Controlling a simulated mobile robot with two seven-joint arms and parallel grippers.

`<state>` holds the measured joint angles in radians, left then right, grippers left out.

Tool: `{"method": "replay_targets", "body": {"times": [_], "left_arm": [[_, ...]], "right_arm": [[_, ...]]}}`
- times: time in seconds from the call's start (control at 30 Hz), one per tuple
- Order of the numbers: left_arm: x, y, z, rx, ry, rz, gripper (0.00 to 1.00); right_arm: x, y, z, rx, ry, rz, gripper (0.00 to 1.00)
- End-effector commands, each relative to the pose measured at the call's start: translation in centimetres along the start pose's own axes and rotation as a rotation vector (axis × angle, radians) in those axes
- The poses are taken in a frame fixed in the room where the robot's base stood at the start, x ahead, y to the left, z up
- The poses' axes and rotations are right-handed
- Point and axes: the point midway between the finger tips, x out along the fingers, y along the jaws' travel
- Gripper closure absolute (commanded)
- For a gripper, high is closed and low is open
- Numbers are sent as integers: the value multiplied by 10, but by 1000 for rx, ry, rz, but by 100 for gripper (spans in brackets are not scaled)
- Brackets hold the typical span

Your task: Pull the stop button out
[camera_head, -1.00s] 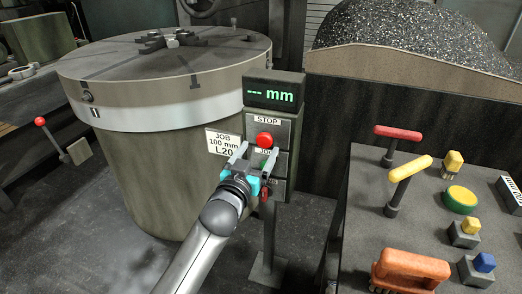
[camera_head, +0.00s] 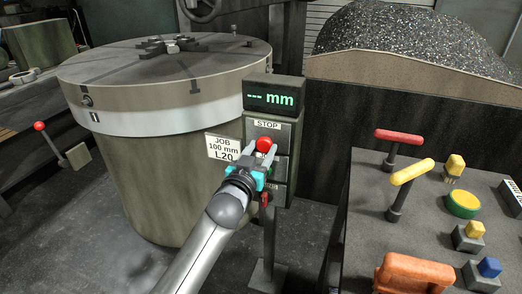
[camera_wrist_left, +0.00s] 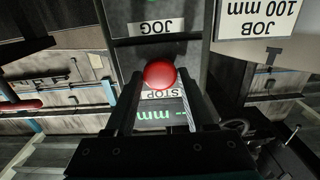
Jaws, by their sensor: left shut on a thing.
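The red stop button (camera_head: 264,144) is on the front of the control post (camera_head: 287,130), just under its STOP label (camera_head: 267,124). My left gripper (camera_head: 263,151) is at the button, with its two fingers closed on either side of it. In the left wrist view the red button (camera_wrist_left: 159,74) sits between the fingertips of the left gripper (camera_wrist_left: 160,84), and the STOP label (camera_wrist_left: 160,94) shows beside it. The exact contact of the fingers on the button is partly hidden. My right gripper is in none of the views.
A large round machine table (camera_head: 160,140) stands left. A grey bench (camera_head: 400,235) with tools and coloured knobs stands right.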

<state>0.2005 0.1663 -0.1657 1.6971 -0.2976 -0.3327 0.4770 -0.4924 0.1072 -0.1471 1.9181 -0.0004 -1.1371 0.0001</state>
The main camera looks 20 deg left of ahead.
Motion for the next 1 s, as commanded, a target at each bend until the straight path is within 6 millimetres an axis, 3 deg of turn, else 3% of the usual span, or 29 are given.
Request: {"method": "replay_targets", "body": {"times": [0.03,0.4,1.0], "left_arm": [[0,0,0,0,0,0,59],[0,0,0,0,0,0,100],[-3,0,0,-1,-3,0,100]], "right_arm": [[0,0,0,0,0,0,100],[0,0,0,0,0,-1,100],[3,1,2,0,-3,1,100]]}}
